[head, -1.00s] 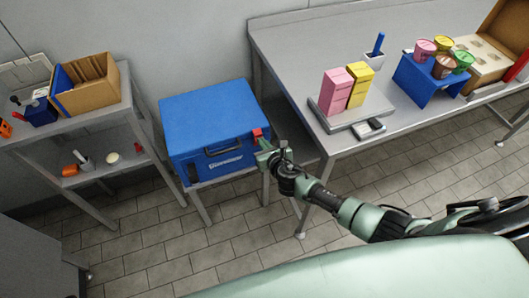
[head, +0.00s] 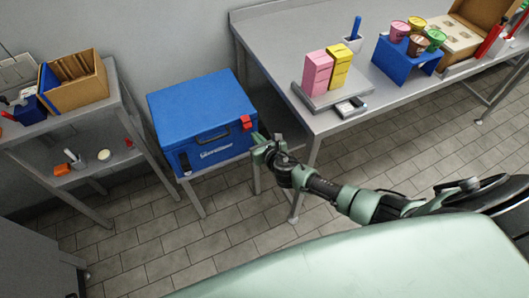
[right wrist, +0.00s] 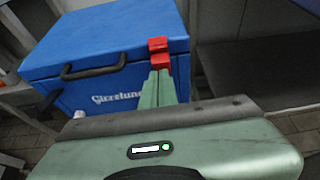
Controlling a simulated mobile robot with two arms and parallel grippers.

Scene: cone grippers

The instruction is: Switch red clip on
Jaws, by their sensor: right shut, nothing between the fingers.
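The red clip (head: 246,121) is at the right end of the front edge of a blue box (head: 190,108) with a closed lid. In the right wrist view the red clip (right wrist: 159,53) has an upper part at the lid edge and a lower part on the box front. My right gripper (head: 259,148) is shut and empty, just below and right of the clip in the head view. In the right wrist view its fingertips (right wrist: 157,82) show directly below the clip; I cannot tell whether they touch it. My left gripper is not in view.
The box has a dark front handle (head: 213,134) and sits on a low stand. A metal table (head: 270,62) with pink and yellow cartons (head: 318,72) stands to the right. A metal shelf (head: 98,125) stands to the left. The tiled floor in front is clear.

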